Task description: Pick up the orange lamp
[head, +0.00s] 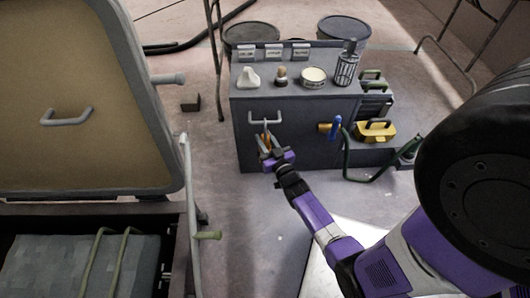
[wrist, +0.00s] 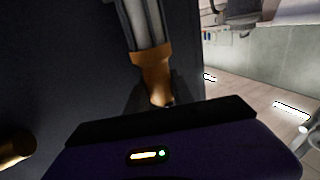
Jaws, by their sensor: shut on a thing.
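The orange lamp (head: 265,140) is at the front face of the dark cabinet, just below a pale bracket handle. In the wrist view it shows as an orange neck (wrist: 153,75) with a grey ribbed body above. My gripper (head: 273,156) is shut on the orange lower end of the lamp. It also shows in the wrist view (wrist: 155,100), with the dark jaws around the narrow orange end. I cannot tell whether the lamp touches the cabinet or the handle.
A raised panel (head: 90,110) stands left.

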